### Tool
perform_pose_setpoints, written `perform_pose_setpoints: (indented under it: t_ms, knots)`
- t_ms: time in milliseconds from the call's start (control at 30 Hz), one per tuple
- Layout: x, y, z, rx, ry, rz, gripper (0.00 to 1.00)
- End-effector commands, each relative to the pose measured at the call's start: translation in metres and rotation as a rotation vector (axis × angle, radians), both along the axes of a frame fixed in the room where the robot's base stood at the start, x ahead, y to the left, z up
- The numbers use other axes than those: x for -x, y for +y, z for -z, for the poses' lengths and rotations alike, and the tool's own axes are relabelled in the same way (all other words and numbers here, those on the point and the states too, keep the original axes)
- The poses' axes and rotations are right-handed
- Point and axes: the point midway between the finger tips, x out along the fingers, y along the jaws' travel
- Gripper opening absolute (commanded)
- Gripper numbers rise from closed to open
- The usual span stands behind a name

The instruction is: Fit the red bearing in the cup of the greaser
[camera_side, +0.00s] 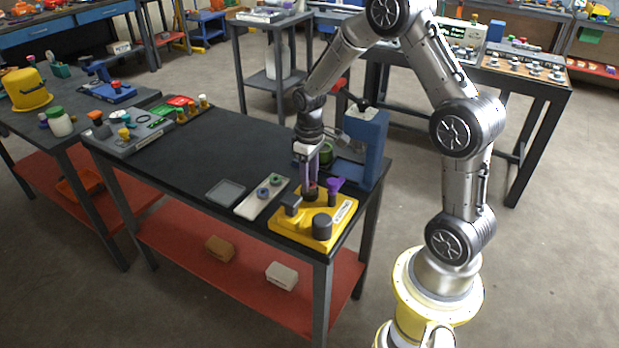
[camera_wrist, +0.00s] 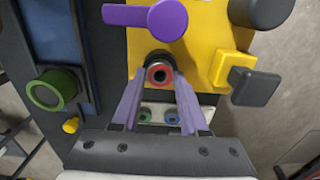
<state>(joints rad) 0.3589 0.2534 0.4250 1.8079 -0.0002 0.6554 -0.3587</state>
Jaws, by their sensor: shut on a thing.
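The yellow greaser (camera_side: 291,226) stands at the table's front right corner; its yellow body (camera_wrist: 201,35) fills the top of the wrist view. My gripper (camera_side: 312,182) reaches down over its back part. In the wrist view my gripper (camera_wrist: 159,78) has its purple fingers shut on the red bearing (camera_wrist: 157,69), a red ring with a dark centre. The bearing lines up with the dark cup (camera_wrist: 158,57) of the greaser, whose rim shows around and behind it. I cannot tell how deep the bearing sits in the cup.
A purple lever (camera_side: 335,185) stands close beside the cup. Dark knobs (camera_side: 321,226) rise from the greaser. A pale tray (camera_side: 250,205) with blue and green rings lies to the left. A blue press (camera_side: 366,145) stands behind. The table's middle is clear.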

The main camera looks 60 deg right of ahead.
Motion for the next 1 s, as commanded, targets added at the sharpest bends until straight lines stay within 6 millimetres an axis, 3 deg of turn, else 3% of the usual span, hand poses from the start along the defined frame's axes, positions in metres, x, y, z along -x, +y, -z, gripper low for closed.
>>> perform_pose_setpoints:
  t_ms: [433, 467, 633, 1000]
  knots:
    - [-0.0001, 0.0, 0.0008, 0.0, 0.0, 0.0, 0.04]
    - [-0.0001, 0.0, 0.0008, 0.0, 0.0, 0.0, 0.45]
    - [0.0, 0.0, 0.0008, 0.0, 0.0, 0.0, 0.76]
    - [-0.0001, 0.0, -0.0011, 0.0, 0.0, 0.0, 0.79]
